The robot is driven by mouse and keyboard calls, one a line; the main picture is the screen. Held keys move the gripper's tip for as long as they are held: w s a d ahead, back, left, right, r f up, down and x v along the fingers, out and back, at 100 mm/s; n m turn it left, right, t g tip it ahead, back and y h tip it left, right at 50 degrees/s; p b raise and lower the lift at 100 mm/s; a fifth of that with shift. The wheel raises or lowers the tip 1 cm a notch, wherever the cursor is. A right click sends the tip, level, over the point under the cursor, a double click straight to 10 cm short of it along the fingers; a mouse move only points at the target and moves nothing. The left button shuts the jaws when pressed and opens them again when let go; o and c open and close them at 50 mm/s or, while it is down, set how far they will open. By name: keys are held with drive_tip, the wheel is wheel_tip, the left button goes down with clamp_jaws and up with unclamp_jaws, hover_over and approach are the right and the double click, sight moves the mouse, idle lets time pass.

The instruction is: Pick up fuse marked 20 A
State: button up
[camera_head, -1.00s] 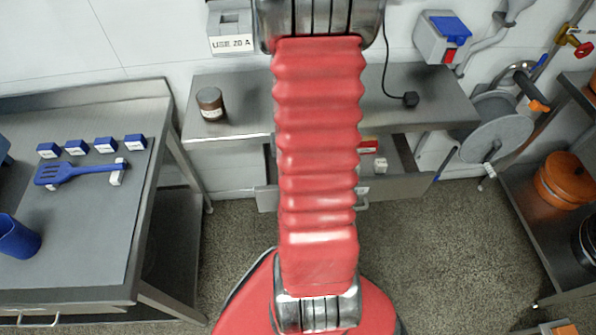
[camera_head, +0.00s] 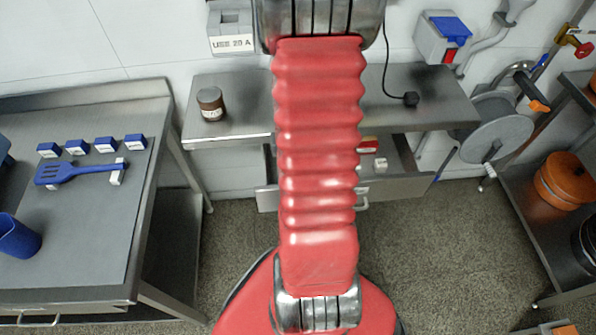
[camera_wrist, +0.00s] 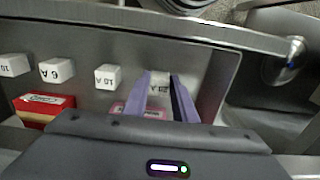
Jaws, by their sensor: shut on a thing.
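My gripper (camera_wrist: 160,84) has purple fingers and points into an open metal drawer (camera_wrist: 215,80) in the wrist view. The fingers are shut on a white block-shaped fuse (camera_wrist: 159,79), one on each side of it. Its dark marking shows an A, but the number is partly hidden and hard to read. I cannot tell whether the fuse is clear of the drawer floor. In the head view my red arm hides the gripper.
A red box (camera_wrist: 44,106) lies in the drawer. A wall box bears a sign (camera_head: 232,43) reading USE 20 A. A brown jar (camera_head: 211,104) and a black plug (camera_head: 411,98) are on the bench (camera_head: 235,130). A left table (camera_head: 90,230) holds a blue spatula (camera_head: 80,171).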

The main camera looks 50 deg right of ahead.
drive_tip(key=shift+c, duration=0.7)
drive_tip(key=shift+r, duration=0.15)
drive_tip(key=shift+r, duration=0.25)
wheel_tip(320, 180, up, 9)
drive_tip(key=shift+r, duration=0.15)
